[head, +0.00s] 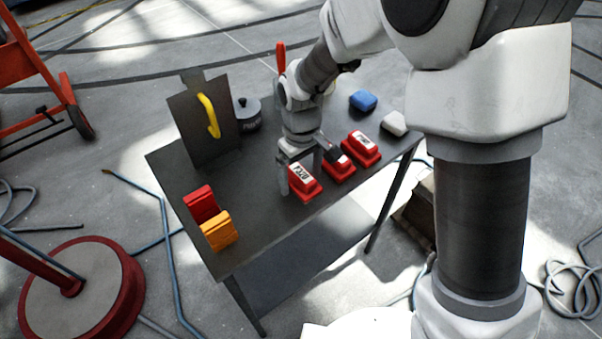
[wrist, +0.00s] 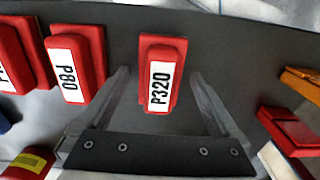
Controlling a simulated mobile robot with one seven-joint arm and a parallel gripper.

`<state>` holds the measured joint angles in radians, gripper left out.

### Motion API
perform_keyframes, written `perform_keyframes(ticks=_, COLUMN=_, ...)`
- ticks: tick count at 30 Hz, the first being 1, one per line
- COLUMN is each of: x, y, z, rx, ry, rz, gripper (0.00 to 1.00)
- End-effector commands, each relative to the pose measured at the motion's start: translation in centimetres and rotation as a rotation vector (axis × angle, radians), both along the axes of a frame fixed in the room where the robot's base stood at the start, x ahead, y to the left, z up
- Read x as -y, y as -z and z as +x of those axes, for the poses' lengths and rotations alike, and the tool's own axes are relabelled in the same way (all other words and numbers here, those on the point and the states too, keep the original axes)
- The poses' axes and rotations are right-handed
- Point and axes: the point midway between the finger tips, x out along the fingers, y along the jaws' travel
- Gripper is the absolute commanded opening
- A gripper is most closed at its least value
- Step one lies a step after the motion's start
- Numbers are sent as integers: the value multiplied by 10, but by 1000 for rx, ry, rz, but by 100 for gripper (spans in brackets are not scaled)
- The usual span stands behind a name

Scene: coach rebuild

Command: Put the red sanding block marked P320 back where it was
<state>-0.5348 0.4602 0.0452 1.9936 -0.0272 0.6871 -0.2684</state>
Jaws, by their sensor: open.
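The red sanding block marked P320 (head: 304,182) stands on the dark table near its front edge, at the left end of a row of three red blocks. My gripper (head: 300,174) is open above and around it. In the wrist view the P320 block (wrist: 163,50) shows between the two spread fingers (wrist: 160,76), with a gap on each side. The block marked P80 (wrist: 75,65) is beside it, just outside one finger. In the head view the P80 block (head: 339,171) is partly hidden by my gripper.
A third red block (head: 361,148) ends the row. Red (head: 201,203) and orange (head: 219,232) blocks stand at the table's left. An upright panel with a yellow handle (head: 209,115), a dark lidded pot (head: 248,114), and blue (head: 363,100) and white (head: 394,123) blocks are farther back.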

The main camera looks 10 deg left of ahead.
Motion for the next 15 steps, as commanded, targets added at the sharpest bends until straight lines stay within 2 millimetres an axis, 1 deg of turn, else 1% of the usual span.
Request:
perform_keyframes(ticks=4, x=0, y=-3, z=0, rx=1, ry=0, rz=1, gripper=98)
perform_keyframes(ticks=7, x=0, y=-13, z=1, rx=2, ry=0, rz=1, gripper=98)
perform_keyframes(ticks=11, x=0, y=-39, z=1, rx=5, ry=0, rz=3, gripper=98)
perform_keyframes(ticks=15, x=0, y=-70, z=1, rx=5, ry=0, rz=3, gripper=98)
